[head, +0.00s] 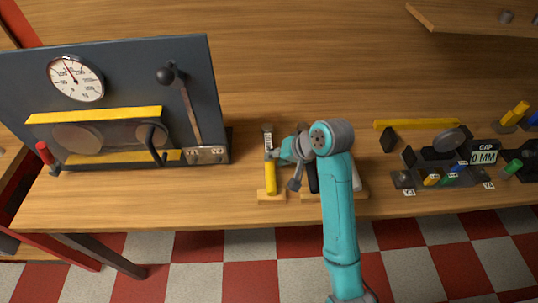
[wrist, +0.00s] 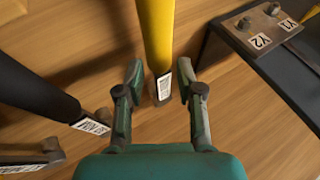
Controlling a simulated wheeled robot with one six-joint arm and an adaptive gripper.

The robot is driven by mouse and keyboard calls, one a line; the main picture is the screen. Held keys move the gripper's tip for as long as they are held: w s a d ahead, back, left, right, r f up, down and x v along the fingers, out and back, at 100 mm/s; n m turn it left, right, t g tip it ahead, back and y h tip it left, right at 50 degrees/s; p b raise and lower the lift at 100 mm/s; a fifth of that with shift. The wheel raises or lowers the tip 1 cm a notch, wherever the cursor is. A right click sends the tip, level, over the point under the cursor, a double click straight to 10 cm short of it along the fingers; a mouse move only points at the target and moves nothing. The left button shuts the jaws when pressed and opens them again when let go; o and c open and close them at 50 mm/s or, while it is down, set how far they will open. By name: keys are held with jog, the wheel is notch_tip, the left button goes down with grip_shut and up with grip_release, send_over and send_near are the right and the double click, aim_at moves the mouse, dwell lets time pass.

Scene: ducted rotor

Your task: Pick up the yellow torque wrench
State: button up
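The yellow torque wrench (head: 270,178) stands at the front of the bench over a small wooden block (head: 278,198). In the wrist view its yellow handle (wrist: 157,35) comes in from the top, with a dark, labelled end (wrist: 163,88) towards me. My gripper (wrist: 161,74) is open, with one finger on each side of the wrench in the picture and visible gaps on both sides. In the head view my gripper (head: 277,155) is close to the wrench, and my arm partly hides the tools to its right. I cannot tell the height gap.
A black-handled tool (wrist: 35,88) with a label lies left in the wrist view. A dark panel with a dial (head: 75,78) and a lever (head: 190,112) stands left. Gauge blocks and a "GAP" display (head: 484,154) are right.

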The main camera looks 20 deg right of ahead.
aim_at(272, 162)
jog(key=shift+s+x, duration=0.15)
jog(key=shift+x, duration=1)
jog(key=shift+s+x, duration=0.15)
jog(key=shift+x, duration=1.05)
jog(key=shift+a, duration=0.1)
grip_shut()
